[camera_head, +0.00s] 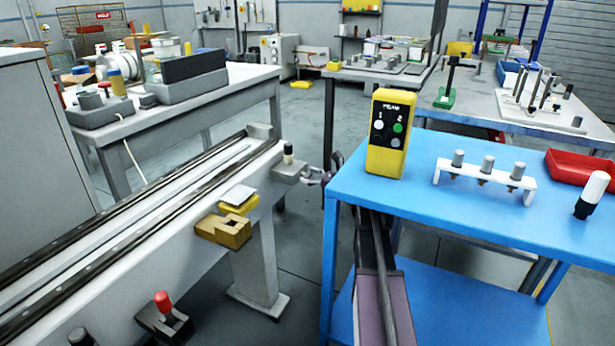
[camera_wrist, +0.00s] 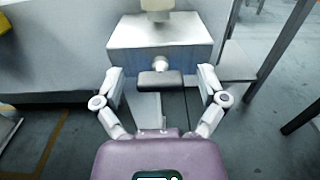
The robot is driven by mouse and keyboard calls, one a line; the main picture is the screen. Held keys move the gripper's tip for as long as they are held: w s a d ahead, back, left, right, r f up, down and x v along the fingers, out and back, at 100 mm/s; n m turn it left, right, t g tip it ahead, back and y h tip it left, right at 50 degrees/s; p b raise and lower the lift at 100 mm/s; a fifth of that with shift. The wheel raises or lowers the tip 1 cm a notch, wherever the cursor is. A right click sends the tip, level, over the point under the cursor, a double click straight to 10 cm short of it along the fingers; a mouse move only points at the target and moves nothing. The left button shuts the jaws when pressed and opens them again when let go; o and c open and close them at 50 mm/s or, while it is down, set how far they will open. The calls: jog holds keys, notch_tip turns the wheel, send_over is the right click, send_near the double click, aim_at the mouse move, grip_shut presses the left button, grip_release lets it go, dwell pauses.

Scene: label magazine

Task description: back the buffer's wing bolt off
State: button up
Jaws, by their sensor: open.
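The buffer (camera_head: 290,173) is a grey block on the side of the conveyor rail near its far end, with a black-topped pale post on it. In the wrist view the buffer (camera_wrist: 160,37) fills the upper middle. Its wing bolt (camera_wrist: 160,84) shows as a dark flat wing on a pale round shank, pointing at my wrist camera. My gripper (camera_head: 318,177) is just right of the buffer in the head view. In the wrist view my gripper (camera_wrist: 161,78) is open, one finger on each side of the wing, with gaps on both sides. The wing bolt is hidden in the head view.
A blue table (camera_head: 450,215) stands right of my arm, bearing a yellow two-button box (camera_head: 391,135), a white rack with pegs (camera_head: 484,182) and a red tray (camera_head: 578,168). A yellow bracket (camera_head: 223,231) and a red-knobbed clamp (camera_head: 163,318) sit on the rail's near side.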

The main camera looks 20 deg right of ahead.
jog(key=c, duration=1.2)
jog(key=shift+o, duration=0.2)
jog(key=shift+n, duration=0.5)
jog(key=n, duration=0.3)
jog(key=shift+a+n, duration=0.1)
jog(key=shift+n, duration=0.2)
jog(key=n, duration=0.4)
jog(key=shift+s, duration=0.1)
jog(key=n, duration=0.5)
jog(key=shift+f, duration=0.1)
jog(key=shift+a+n, duration=0.1)
jog(key=shift+n, duration=1.9)
